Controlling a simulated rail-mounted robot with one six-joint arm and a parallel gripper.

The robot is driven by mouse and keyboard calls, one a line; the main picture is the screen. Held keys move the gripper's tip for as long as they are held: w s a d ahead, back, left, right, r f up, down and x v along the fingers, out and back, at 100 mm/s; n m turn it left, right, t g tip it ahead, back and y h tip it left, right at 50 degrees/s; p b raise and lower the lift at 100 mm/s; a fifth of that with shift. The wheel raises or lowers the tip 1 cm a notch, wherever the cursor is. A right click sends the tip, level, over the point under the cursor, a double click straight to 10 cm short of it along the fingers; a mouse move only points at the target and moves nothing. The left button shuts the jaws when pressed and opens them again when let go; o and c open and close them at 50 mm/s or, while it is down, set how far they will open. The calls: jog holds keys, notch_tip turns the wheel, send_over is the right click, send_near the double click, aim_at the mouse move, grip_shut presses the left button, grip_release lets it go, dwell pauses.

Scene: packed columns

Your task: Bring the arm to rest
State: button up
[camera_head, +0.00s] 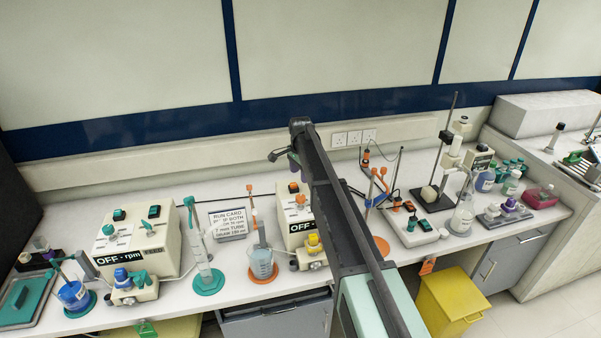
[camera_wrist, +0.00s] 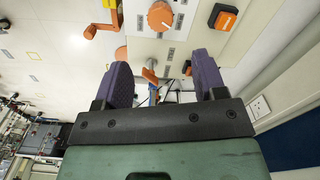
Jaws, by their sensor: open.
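My arm (camera_head: 345,215) reaches from the bottom of the head view up and back over the bench. My gripper (camera_wrist: 164,75) shows in the wrist view as two purple fingers spread wide apart on a dark bar. Nothing is held between them; a box with an orange knob (camera_wrist: 160,16) and some orange and blue parts show beyond the gap. In the head view only a small purple part of my gripper (camera_head: 293,160) shows near the arm's far end, above the bench and in front of the back wall. My arm hides part of the bench behind it.
A cream pump box (camera_head: 292,228) stands just left of my arm, with a beaker (camera_head: 262,265) and a tall cylinder (camera_head: 201,258) further left. A run card (camera_head: 230,223) stands behind them. Orange-clamped stands (camera_head: 378,190) and a tall stand (camera_head: 440,160) are to the right.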

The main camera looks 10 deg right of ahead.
jog(key=shift+f, duration=0.1)
jog(key=s+f+n+b, duration=0.3)
jog(key=s+n, duration=0.1)
jog(key=s, duration=1)
jog(key=s+f+n+b, duration=0.4)
jog(key=s+n, duration=0.1)
jog(key=s, duration=0.9)
jog(key=s+f+n+b, duration=0.3)
jog(key=s+n+b, duration=0.1)
jog(key=s, duration=1)
jog(key=shift+s+f+n, duration=0.25)
jog(key=shift+f+n, duration=0.05)
jog(key=shift+f, duration=0.05)
